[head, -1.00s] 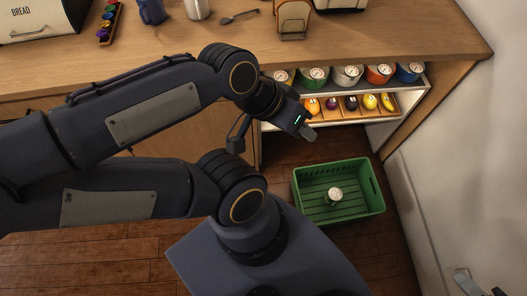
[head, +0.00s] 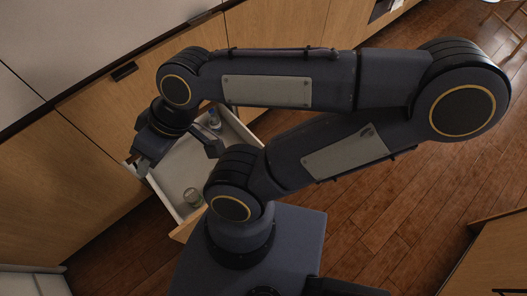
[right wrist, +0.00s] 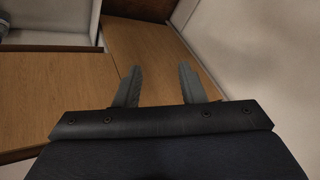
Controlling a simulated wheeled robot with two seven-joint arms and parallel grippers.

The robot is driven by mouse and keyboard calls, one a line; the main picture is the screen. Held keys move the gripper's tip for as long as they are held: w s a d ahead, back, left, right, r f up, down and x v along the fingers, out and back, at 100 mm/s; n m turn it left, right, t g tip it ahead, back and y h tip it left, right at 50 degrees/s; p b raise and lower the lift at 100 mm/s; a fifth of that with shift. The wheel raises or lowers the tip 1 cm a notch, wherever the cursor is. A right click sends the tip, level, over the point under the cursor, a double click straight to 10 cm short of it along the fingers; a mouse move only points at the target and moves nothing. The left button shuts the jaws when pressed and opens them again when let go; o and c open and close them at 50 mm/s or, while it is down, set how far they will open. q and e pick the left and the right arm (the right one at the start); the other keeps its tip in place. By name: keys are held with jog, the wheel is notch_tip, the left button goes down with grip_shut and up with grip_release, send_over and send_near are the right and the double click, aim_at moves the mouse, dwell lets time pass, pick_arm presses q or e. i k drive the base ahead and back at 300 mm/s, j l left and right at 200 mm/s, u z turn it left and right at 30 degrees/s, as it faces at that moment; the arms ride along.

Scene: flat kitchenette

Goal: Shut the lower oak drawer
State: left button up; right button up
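An oak drawer (head: 162,197) with a pale interior stands pulled out from the oak cabinet at left centre of the head view. A small glass jar (head: 192,197) stands inside near its front, and a small bluish item (head: 214,119) lies towards the far side. My arm hides much of the drawer's front. My right gripper (head: 143,166) is over the drawer's near side by the cabinet face; whether it touches is unclear. In the right wrist view its two fingers (right wrist: 160,68) are apart with nothing between them. My left gripper is out of view.
The oak cabinet front (head: 85,145) with a dark handle (head: 124,71) runs along the left. A pale countertop (head: 95,40) lies above it. Wooden floor (head: 400,215) is open to the right. Another oak unit (head: 490,255) stands at lower right.

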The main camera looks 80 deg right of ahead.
aim_at(187, 166)
jog(key=k+z, duration=0.4)
jog(key=k+l+z, duration=0.15)
jog(key=k+z, duration=0.25)
jog(key=k+l+z, duration=0.2)
jog(key=z, duration=0.15)
jog(key=l, duration=0.15)
jog(key=i+l, duration=0.15)
jog(key=l, duration=0.15)
